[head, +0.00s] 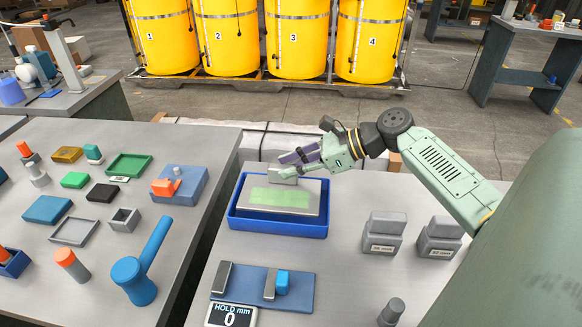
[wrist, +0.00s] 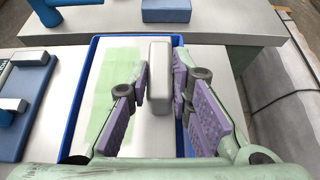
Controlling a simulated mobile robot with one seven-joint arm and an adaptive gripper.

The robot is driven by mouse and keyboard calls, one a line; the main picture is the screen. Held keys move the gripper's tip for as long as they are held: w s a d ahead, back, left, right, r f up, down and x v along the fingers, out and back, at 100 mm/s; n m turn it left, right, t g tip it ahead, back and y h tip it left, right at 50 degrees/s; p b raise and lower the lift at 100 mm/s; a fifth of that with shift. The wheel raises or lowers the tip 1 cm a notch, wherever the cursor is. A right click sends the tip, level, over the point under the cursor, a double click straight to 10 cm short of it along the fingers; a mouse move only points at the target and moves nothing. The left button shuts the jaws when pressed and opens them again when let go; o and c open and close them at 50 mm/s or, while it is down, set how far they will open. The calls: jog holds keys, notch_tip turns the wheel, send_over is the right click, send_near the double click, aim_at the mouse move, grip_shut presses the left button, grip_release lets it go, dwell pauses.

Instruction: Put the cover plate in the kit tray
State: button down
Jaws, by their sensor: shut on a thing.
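The cover plate (head: 300,203) is a flat grey plate with a pale green patch and a raised grey block as a handle. It is level, over or inside the blue kit tray (head: 262,228); I cannot tell whether it rests on the tray's floor. My gripper (head: 298,165) is shut on the handle. In the wrist view, the purple finger pads of my gripper (wrist: 160,85) stand on both sides of the handle of the cover plate (wrist: 159,62). Blue rim of the kit tray (wrist: 88,75) shows around the plate there.
A blue fixture (head: 300,290) with grey and blue blocks and a "HOLD mm 0" display (head: 230,315) stand in front of the tray. Two grey weights (head: 383,233) (head: 440,237) are to the right. The left table holds a blue mallet (head: 142,270) and several small parts.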

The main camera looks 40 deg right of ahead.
aim_at(292, 179)
jog(key=shift+f+p, duration=0.4)
jog(key=shift+f, duration=1.6)
jog(key=c, duration=1.7)
grip_release()
jog(key=shift+f, duration=0.1)
jog(key=b+v, duration=0.3)
jog(key=v, duration=0.9)
jog(key=shift+d, duration=0.1)
